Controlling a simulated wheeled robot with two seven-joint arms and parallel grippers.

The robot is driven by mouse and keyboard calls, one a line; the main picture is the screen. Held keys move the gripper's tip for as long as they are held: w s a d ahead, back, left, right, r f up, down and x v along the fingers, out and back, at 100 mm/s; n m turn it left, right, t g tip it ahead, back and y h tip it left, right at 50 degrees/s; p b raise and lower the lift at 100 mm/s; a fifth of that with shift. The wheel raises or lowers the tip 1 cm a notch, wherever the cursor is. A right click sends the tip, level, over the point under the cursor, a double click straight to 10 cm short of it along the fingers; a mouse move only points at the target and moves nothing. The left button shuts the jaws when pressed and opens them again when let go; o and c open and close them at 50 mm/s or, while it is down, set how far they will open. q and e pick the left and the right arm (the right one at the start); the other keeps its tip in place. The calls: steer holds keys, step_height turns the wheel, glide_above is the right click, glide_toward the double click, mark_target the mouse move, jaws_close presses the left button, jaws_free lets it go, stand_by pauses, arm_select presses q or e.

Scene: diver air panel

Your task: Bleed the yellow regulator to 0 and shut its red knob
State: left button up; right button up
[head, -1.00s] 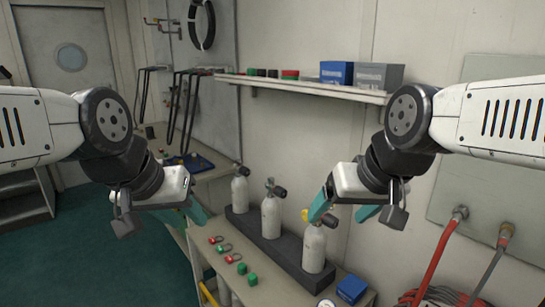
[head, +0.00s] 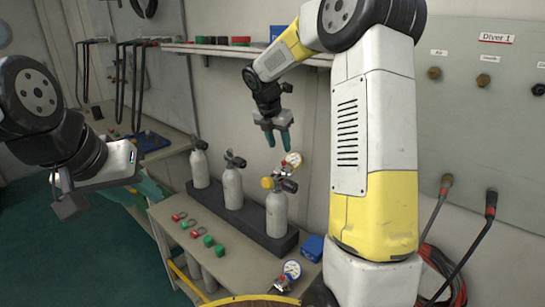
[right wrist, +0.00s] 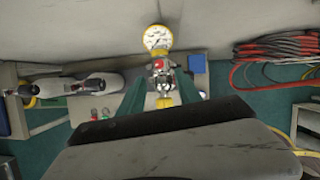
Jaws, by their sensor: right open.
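The yellow regulator (head: 284,180) is on top of the nearest white cylinder (head: 277,214). Its yellow-rimmed round gauge (head: 293,160) stands up at the back; the needle reading is too small to tell. In the right wrist view the gauge (right wrist: 158,38), a small red part (right wrist: 158,65) that looks like the red knob, and a yellow knob (right wrist: 164,102) line up between the fingers in the picture. My right gripper (head: 277,137) is open, pointing down above the regulator and apart from it. My left gripper (head: 150,188) is at the left; its fingers are partly hidden by its wrist.
Two more cylinders (head: 232,188) stand in the dark rack (head: 255,232). Red and green fittings (head: 190,225), a blue box (head: 312,247) and another gauge (head: 291,269) are on the bench. A shelf (head: 220,48) runs behind my right arm. Hoses (head: 445,270) hang at the right.

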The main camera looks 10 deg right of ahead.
mark_target(284, 162)
steer(key=x, duration=0.8)
jaws_close()
